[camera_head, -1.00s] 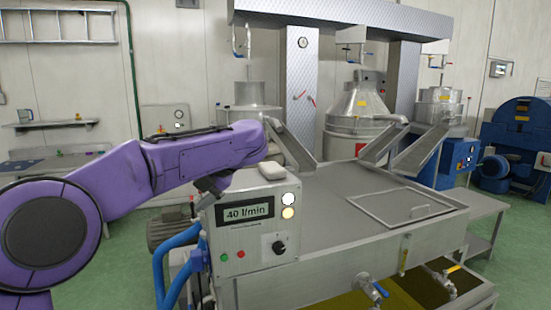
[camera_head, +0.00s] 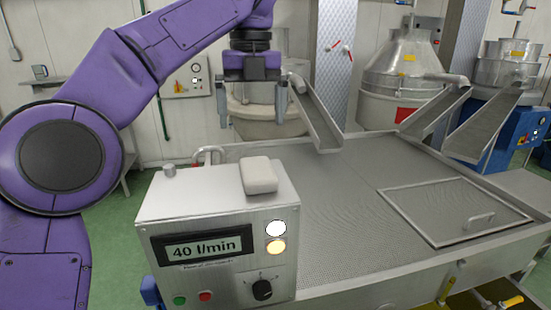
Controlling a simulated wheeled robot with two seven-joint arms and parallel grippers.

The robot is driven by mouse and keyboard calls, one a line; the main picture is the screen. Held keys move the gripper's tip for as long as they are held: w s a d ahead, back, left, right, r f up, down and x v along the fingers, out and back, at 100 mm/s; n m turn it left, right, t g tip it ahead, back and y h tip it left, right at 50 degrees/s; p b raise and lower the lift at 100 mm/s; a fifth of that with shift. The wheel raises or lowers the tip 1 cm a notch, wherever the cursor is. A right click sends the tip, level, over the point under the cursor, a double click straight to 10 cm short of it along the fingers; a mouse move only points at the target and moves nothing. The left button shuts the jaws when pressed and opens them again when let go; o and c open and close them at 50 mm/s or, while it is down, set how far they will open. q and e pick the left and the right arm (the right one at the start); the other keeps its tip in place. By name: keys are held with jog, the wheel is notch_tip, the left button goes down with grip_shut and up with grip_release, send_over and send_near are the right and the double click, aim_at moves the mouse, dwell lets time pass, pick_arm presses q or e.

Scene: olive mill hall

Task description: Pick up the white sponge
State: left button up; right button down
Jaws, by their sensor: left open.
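The white sponge (camera_head: 260,175) lies flat on top of the metal control box (camera_head: 160,197), near its back right corner. It is a small rounded off-white block and is fully visible. My left gripper (camera_head: 252,118) is above and behind the sponge in the picture, pointing down. Its two fingers are spread apart with nothing between them, and it does not touch the sponge. My right gripper is not in view.
The control box has a 40 l/min display (camera_head: 203,247) and a black knob (camera_head: 262,290). A metal tank with a perforated top (camera_head: 340,200) and a hatch (camera_head: 450,208) extends right. Metal chutes (camera_head: 318,118) slope onto it. A bent pipe (camera_head: 208,153) stands behind the box.

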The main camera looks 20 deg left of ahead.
aim_at(259, 166)
pick_arm(q)
jog(key=f+b, duration=0.1)
jog(key=s+f+b, duration=0.1)
jog(key=f+b, duration=0.1)
jog(key=b, duration=0.1)
jog(key=shift+s+d+f, duration=0.25)
jog(key=shift+s+f, duration=0.35)
jog(key=shift+f, duration=0.05)
jog(key=f+b, duration=0.1)
jog(key=w+f+b, duration=0.1)
jog(key=f, duration=0.2)
jog(key=shift+w+d+f+b, duration=0.35)
jog(key=shift+w+f+b, duration=0.05)
jog(key=shift+f, duration=0.4)
jog(key=shift+s+r, duration=0.2)
jog(key=shift+s, duration=0.25)
jog(key=shift+c, duration=0.3)
jog(key=shift+w+f, duration=0.1)
jog(key=shift+w, duration=0.05)
jog(key=c, duration=1.1)
jog(key=shift+o, duration=0.2)
